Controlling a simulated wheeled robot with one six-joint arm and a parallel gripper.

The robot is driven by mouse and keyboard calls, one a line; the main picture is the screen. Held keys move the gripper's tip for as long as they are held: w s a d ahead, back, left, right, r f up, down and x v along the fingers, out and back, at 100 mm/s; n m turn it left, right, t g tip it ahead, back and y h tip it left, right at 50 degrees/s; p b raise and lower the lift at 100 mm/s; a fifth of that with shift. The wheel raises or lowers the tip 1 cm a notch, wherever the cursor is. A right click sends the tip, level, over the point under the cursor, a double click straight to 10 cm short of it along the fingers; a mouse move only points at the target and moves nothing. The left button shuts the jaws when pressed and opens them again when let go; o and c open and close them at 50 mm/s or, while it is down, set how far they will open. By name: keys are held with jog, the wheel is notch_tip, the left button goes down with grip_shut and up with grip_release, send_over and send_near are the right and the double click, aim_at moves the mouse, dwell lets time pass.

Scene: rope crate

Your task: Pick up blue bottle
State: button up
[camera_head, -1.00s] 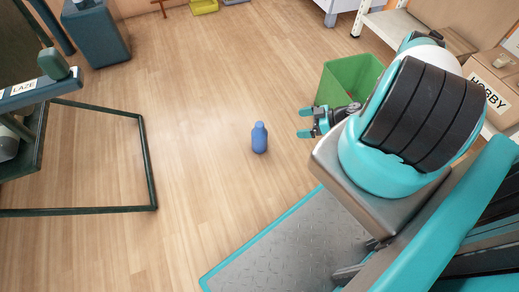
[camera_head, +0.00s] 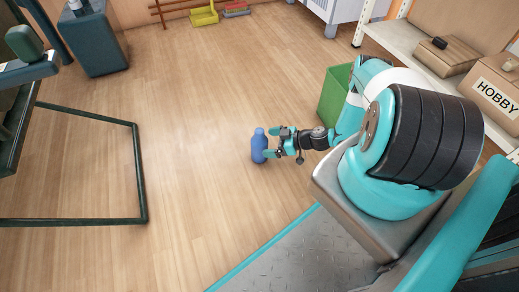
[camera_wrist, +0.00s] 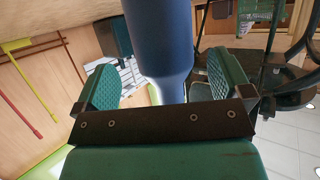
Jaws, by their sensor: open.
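The blue bottle (camera_head: 258,148) stands upright on the wooden floor in the head view. My gripper (camera_head: 268,143) is at its right side, with the fingertips reaching the bottle. In the wrist view the bottle (camera_wrist: 162,40) comes down from the top edge between the two green finger pads (camera_wrist: 155,90). The jaws are open, and a gap shows between the bottle and the left pad; the right pad is closer to it. Whether either finger touches the bottle cannot be told.
A green crate (camera_head: 334,97) stands on the floor behind my arm. A dark metal table frame (camera_head: 139,170) is at the left. A shelf with cardboard boxes (camera_head: 496,100) is at the right. The floor left of the bottle is clear.

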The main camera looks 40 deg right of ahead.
aim_at(261, 143)
jog(key=b+x, duration=0.2)
jog(key=x, duration=0.2)
jog(key=shift+s+a+f, duration=0.1)
jog(key=shift+a, duration=0.15)
jog(key=c, duration=1.3)
